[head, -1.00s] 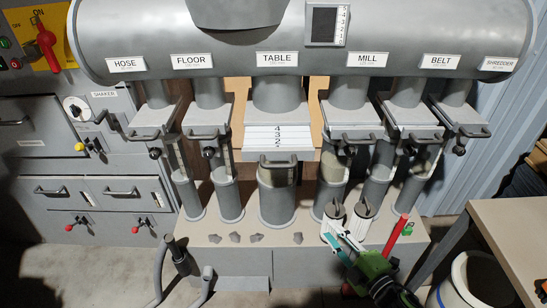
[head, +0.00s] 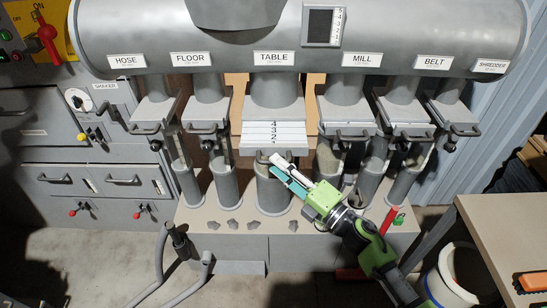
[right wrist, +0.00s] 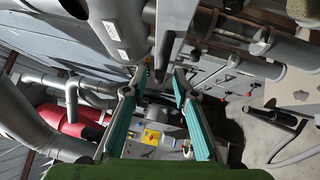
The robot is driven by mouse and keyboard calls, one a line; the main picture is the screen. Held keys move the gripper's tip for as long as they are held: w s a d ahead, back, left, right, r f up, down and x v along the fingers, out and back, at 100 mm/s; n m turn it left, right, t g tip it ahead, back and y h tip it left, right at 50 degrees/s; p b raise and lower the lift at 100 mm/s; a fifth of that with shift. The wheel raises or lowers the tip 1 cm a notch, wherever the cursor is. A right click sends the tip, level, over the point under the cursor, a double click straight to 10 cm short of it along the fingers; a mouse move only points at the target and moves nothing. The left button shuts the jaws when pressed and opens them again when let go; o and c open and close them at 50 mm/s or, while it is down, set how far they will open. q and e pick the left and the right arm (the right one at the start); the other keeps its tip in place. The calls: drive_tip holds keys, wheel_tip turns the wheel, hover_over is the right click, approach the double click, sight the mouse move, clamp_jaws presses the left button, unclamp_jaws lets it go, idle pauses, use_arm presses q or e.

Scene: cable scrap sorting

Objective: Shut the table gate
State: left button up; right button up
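The table gate (head: 273,131) is a pale plate with a number scale, sticking out below the TABLE sign (head: 274,58) in the head view. Its scale shows 4, 3, 2 and part of a lower mark, so the gate stands drawn out. Its front handle (head: 263,155) is partly hidden by my right gripper (head: 277,163). That gripper's teal and white fingers are at the handle's right side; contact cannot be told. In the right wrist view, the fingers of my right gripper (right wrist: 156,84) are apart, with grey parts beyond them. My left gripper is not in view.
Similar gates with handles flank it, under FLOOR (head: 190,59) and MILL (head: 366,60) signs. A red-handled tool (head: 390,221) stands at right, near a wooden table (head: 500,225) and white bucket (head: 458,275).

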drive_tip(key=shift+x, duration=1.3)
